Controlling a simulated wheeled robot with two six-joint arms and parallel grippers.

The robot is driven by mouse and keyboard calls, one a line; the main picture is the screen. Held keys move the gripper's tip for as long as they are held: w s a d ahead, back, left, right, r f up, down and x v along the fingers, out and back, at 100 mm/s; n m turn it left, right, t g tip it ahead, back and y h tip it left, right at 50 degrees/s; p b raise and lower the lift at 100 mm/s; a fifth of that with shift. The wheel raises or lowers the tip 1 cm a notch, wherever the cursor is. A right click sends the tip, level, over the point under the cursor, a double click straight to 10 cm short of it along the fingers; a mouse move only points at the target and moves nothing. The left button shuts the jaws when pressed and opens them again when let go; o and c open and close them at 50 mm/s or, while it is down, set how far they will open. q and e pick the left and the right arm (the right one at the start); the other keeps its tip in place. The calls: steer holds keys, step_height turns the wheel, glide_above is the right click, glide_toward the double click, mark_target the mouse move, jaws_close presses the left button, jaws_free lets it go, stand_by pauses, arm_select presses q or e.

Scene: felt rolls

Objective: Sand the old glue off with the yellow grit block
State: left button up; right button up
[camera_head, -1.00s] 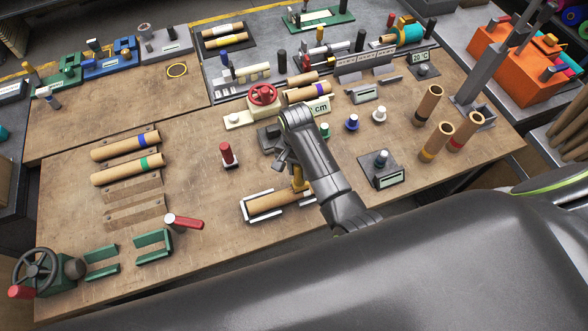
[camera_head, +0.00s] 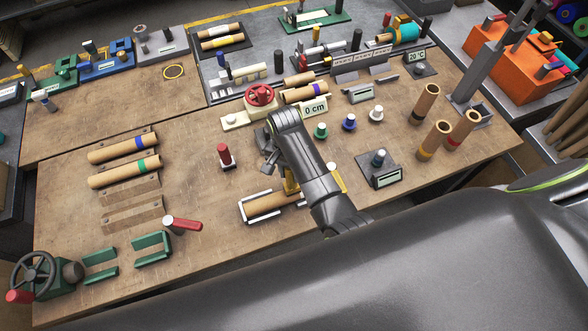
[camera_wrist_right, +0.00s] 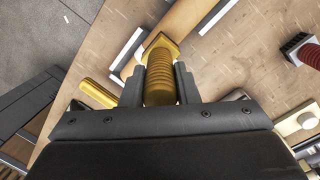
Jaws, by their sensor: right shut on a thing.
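My right gripper (camera_wrist_right: 160,85) is shut on the ribbed handle of the yellow grit block (camera_wrist_right: 160,58). In the head view the block (camera_head: 290,181) shows partly beside my forearm, at the right end of a brown roll (camera_head: 265,204). The roll lies in a white-edged cradle (camera_head: 246,213) near the table's front edge. In the wrist view the block's flat foot lies over or against the roll (camera_wrist_right: 185,28); I cannot tell whether they touch. No glue can be made out. My left gripper is not in view.
A yellow bar (camera_head: 337,179) lies just right of my forearm. A red-handled tool (camera_head: 225,155) stands behind the cradle. A small device with a display (camera_head: 380,168) is to the right. Bare table lies left of the cradle.

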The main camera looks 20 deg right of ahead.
steer(key=shift+d, duration=0.2)
steer(key=shift+d+f, duration=0.15)
steer(key=shift+d, duration=1)
steer(key=shift+a, duration=0.15)
steer(key=shift+s+a, duration=0.1)
steer(key=shift+a, duration=1.05)
steer(key=shift+w+r, duration=0.25)
steer(key=shift+r, duration=0.7)
